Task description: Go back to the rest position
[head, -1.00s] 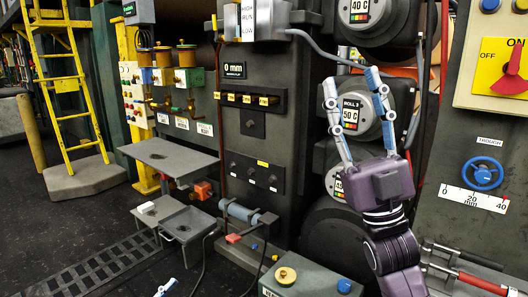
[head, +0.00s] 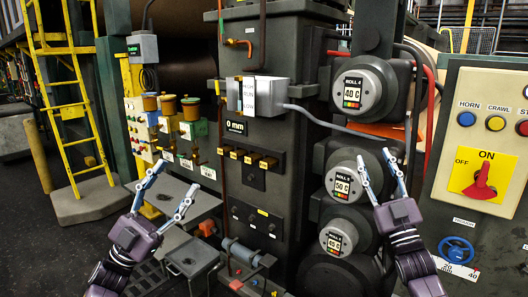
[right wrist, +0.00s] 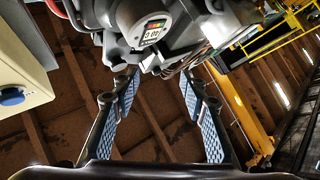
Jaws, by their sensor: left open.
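My left gripper (head: 166,190) is in the lower left of the head view, its fingers spread and empty, in front of the grey shelf. My right gripper (head: 375,167) is at the right of the head view, its fingers apart in front of the roll gauges. In the right wrist view its two padded fingers (right wrist: 158,95) stand wide apart with nothing between them. A roll gauge (right wrist: 150,25) shows beyond the fingertips there. No object is held by either gripper.
The dark machine stack (head: 270,130) with gauges such as the roll 4 gauge (head: 360,90) stands ahead. A control panel with a red switch (head: 480,182) and a blue handwheel (head: 457,250) is at the right. A yellow ladder (head: 68,100) stands left. Dark floor (head: 40,230) is open at lower left.

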